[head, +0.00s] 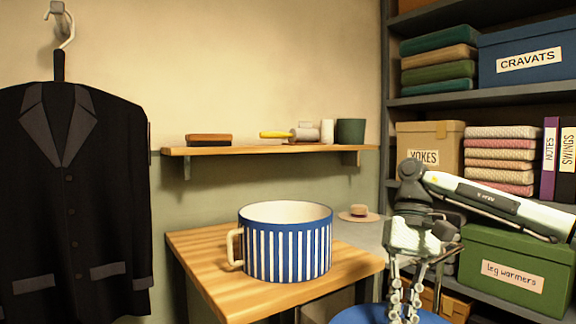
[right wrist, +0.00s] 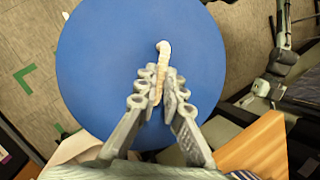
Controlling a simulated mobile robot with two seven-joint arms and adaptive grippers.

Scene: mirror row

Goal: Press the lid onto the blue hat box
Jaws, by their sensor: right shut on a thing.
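The blue hat box (head: 288,250) stands upright and open on a wooden table, with white vertical stripes and a handle on its left side. Its pale inside shows at the rim. The round blue lid (head: 375,314) is low at the front right of the head view, right of the box and apart from it. My right gripper (head: 404,312) is above the lid. In the right wrist view the fingers (right wrist: 158,84) are shut on the pale handle at the middle of the lid (right wrist: 95,70). Part of my left arm (right wrist: 280,62) shows there; its jaws are unclear.
The wooden table (head: 215,262) is bare around the box. A wall shelf (head: 250,149) with small items is above and behind it. A dark jacket (head: 70,200) hangs at left. A shelving unit (head: 440,100) with boxes and folded cloth stands at right, behind my right arm.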

